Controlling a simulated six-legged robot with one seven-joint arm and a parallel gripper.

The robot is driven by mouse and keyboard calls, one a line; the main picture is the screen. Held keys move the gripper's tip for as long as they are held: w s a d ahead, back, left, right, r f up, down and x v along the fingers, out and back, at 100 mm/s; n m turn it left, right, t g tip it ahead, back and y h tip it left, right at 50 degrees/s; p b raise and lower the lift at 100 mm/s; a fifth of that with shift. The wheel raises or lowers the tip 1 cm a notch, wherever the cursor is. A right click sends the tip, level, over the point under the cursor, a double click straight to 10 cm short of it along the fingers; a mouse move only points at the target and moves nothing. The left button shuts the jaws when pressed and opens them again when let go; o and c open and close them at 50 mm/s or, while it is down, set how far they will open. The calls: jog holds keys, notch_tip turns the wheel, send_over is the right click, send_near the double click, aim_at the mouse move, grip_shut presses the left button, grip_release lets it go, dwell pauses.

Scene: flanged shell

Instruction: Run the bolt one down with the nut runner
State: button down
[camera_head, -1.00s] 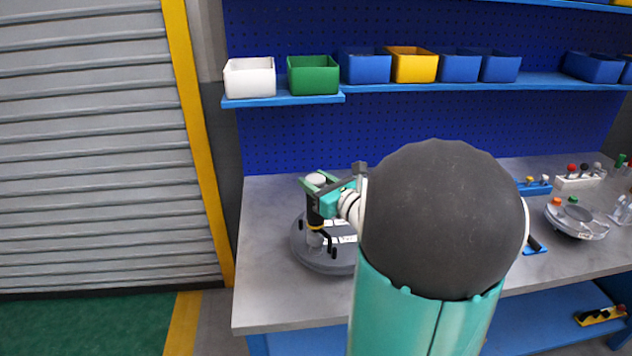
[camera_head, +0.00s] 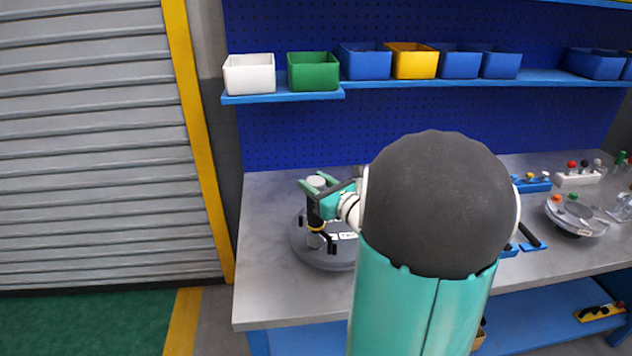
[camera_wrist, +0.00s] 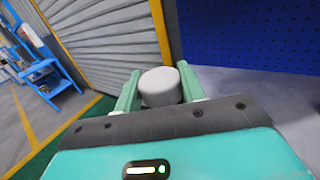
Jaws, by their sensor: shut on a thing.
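My gripper (camera_head: 315,186) is shut on the nut runner (camera_head: 315,213), a black upright tool with a pale round cap and a yellow band low down. In the wrist view the cap of the nut runner (camera_wrist: 161,87) sits between the two green fingers (camera_wrist: 160,90). The tool stands over the left part of the round grey flanged shell (camera_head: 323,260) on the bench. The tool's lower end is close to the shell; I cannot tell if it touches a bolt. Bolt one is not distinguishable, and my arm hides the shell's right side.
The grey bench (camera_head: 275,295) is clear left of the shell. A second round fixture (camera_head: 577,217) with coloured knobs stands at right, near a white rack (camera_head: 577,178) and a blue rack (camera_head: 533,184). A shelf (camera_head: 290,97) with bins (camera_head: 249,74) runs above the bench.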

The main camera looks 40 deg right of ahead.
jog(key=shift+f, duration=0.45)
jog(key=shift+y, duration=0.3)
jog(key=shift+r+n+y, duration=0.1)
jog(key=shift+n+y, duration=0.7)
jog(key=shift+y, duration=0.1)
jog(key=shift+n+y, duration=0.3)
jog(key=shift+y, duration=0.2)
jog(key=shift+f, duration=0.3)
jog(key=shift+d+r, duration=0.1)
jog(key=shift+r, duration=2.95)
